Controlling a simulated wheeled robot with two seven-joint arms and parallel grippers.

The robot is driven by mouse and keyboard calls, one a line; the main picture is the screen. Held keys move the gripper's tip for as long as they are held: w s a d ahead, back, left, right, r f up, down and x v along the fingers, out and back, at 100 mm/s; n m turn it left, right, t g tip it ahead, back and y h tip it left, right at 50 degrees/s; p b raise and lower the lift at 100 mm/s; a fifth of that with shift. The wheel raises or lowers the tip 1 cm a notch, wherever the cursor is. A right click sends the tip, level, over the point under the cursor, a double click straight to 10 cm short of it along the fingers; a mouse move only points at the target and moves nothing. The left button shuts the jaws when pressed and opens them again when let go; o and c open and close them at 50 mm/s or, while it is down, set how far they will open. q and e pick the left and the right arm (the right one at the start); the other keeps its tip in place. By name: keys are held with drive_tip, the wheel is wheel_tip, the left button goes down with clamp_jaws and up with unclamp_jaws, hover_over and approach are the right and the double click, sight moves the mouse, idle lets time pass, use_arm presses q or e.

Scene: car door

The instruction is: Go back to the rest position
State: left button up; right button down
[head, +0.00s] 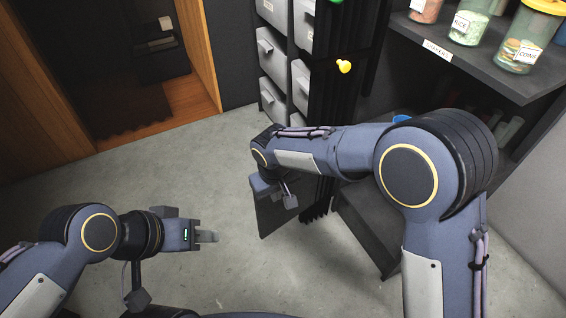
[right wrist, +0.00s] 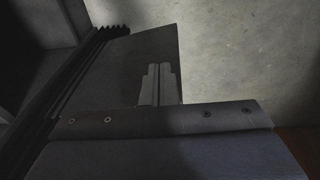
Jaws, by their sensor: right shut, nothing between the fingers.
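My left gripper (head: 212,237) is at the lower left of the head view, over bare floor, pointing right. Its fingers look together and hold nothing. My right arm reaches from the right side towards the middle of the head view, with its wrist beside a dark flat panel (head: 284,212). The right fingers are hidden in the head view. In the right wrist view my right gripper (right wrist: 158,82) is shut and empty. The dark panel (right wrist: 115,72) is behind its fingers there; I cannot tell if they touch.
A dark shelf (head: 480,62) with jars (head: 470,22) stands at the right. Grey drawers (head: 271,72) are at the back. Pleated dark material (right wrist: 80,75) runs beside the panel. A wood-framed opening (head: 205,60) is at the left. The floor (head: 190,150) is clear in the middle.

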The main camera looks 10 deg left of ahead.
drive_tip(key=s+d+r+m+y, duration=0.1)
drive_tip(key=s+d+r+m, duration=0.1)
drive_tip(key=d+r, duration=0.55)
drive_tip(key=s+d+r+m+y, duration=0.15)
drive_tip(key=d+r, duration=0.25)
drive_tip(key=d, duration=0.7)
drive_tip(key=s+d+r+m+t, duration=0.1)
drive_tip(key=s+d+m+t, duration=0.4)
drive_tip(key=s+d, duration=1)
wheel_tip(320, 180, up, 28)
drive_tip(key=s+a+g+p, duration=0.1)
drive_tip(key=s+a+p, duration=0.1)
drive_tip(key=p, duration=2.5)
drive_tip(key=shift+f+m+y, duration=0.15)
drive_tip(key=shift+m+y, duration=0.3)
